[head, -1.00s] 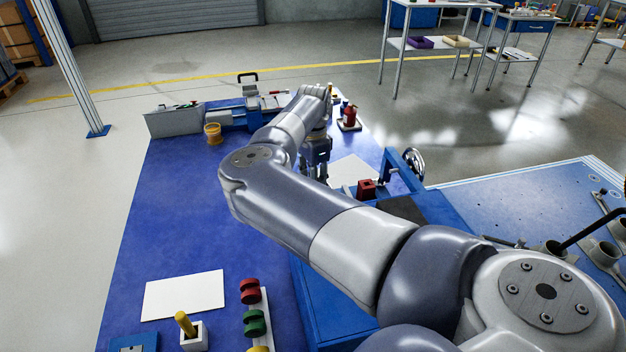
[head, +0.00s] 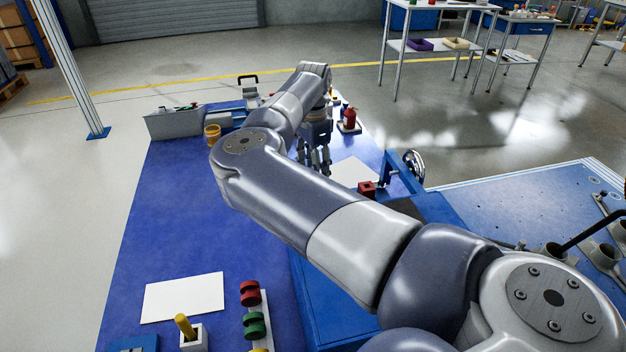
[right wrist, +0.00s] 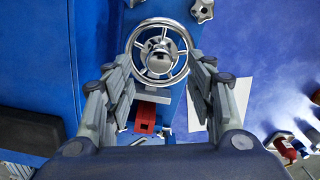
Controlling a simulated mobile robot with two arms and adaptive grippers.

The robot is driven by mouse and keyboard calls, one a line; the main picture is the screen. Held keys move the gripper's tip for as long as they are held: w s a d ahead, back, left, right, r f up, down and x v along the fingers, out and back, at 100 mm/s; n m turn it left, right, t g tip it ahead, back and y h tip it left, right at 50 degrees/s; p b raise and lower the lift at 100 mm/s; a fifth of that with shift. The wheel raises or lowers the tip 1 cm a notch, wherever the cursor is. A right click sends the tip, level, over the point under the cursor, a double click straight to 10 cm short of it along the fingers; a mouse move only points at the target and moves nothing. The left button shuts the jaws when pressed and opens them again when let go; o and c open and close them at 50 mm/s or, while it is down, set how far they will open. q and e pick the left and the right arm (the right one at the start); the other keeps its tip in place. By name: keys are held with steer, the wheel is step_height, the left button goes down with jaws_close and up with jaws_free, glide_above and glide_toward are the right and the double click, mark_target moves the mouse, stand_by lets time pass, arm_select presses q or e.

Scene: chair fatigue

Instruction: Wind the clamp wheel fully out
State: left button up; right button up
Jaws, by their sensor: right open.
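The clamp wheel is a chrome spoked handwheel (head: 414,165) at the right edge of the blue bench in the head view. In the right wrist view the clamp wheel (right wrist: 158,52) appears face-on at the upper middle, framed between the fingers. My right gripper (head: 318,163) hangs fingers down, left of the wheel and apart from it in the head view. In the right wrist view my right gripper (right wrist: 158,68) is open and empty, fingers spread to either side of the wheel. A red block (head: 366,190) sits on the blue clamp near the wheel. My left gripper is not seen.
A white sheet (head: 352,172) lies under the gripper. A chrome star knob (right wrist: 203,10) is near the wheel. The bench's left middle is clear.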

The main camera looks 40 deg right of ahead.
step_height(320, 180, up, 6)
steer(key=shift+r, duration=0.15)
stand_by(0.6)
